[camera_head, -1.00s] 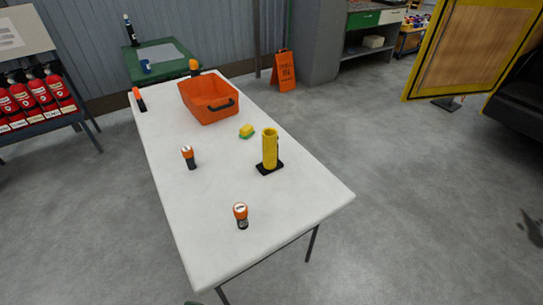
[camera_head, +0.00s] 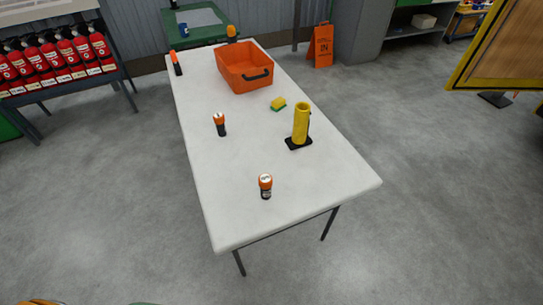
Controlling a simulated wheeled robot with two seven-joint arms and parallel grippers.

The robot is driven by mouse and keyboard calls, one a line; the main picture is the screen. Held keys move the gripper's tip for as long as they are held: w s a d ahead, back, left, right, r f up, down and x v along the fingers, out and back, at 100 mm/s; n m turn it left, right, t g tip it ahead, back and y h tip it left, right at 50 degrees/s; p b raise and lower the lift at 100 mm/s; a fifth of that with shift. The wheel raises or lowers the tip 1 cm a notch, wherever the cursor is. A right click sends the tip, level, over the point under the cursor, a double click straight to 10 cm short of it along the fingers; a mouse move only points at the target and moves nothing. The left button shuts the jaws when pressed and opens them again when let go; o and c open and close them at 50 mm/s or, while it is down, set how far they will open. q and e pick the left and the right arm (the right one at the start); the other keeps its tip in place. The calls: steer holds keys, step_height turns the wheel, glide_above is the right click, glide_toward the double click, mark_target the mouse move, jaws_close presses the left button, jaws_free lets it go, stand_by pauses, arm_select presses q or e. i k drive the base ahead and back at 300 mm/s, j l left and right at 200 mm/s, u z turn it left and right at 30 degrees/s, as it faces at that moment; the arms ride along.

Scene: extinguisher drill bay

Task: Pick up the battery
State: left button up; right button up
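Several black cylinders with orange tops stand on the white table (camera_head: 240,215). Neither of my grippers shows in the view.
An orange bin (camera_head: 247,78) with a dark handle sits at the table's far end. A yellow tube (camera_head: 301,122) stands on a black base at right. A yellow-green sponge (camera_head: 278,104) lies between them. Red extinguishers (camera_head: 60,55) fill a left rack.

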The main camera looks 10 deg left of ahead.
mark_target(265, 181)
steer(key=i+l+u, duration=0.35)
steer(key=l+u, duration=0.35)
steer(key=i+l+u, duration=0.2)
steer(key=l+u, duration=0.2)
steer(key=i+l+u, duration=0.1)
steer(key=l+u, duration=0.6)
steer(key=l, duration=0.15)
